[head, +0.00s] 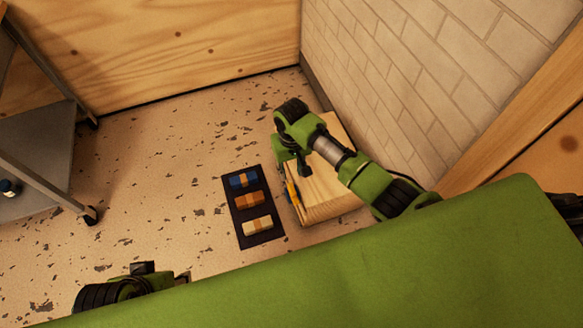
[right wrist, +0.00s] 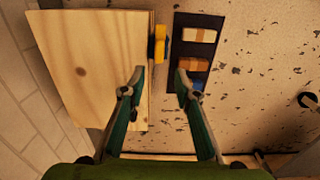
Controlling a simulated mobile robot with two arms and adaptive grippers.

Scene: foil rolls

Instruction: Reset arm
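My right gripper (right wrist: 161,80) is open in the right wrist view, with nothing between its fingers. In the head view, my right arm reaches over a pale wooden box (head: 330,196), and the gripper hangs near the box's left side. A dark tray (head: 240,225) on the floor holds a blue roll (head: 243,180), an orange roll (head: 250,199) and a cream roll (head: 257,225). The right wrist view shows the cream roll (right wrist: 199,35) and orange roll (right wrist: 193,65); a fingertip partly covers the blue one. My left arm is at the bottom left; its fingers cannot be made out.
A yellow handle-like piece (right wrist: 160,43) is on the box's side facing the tray. A brick wall (head: 420,80) stands close to the right of the box. A grey wheeled cart (head: 40,140) is at the left. Speckled floor between cart and tray is clear.

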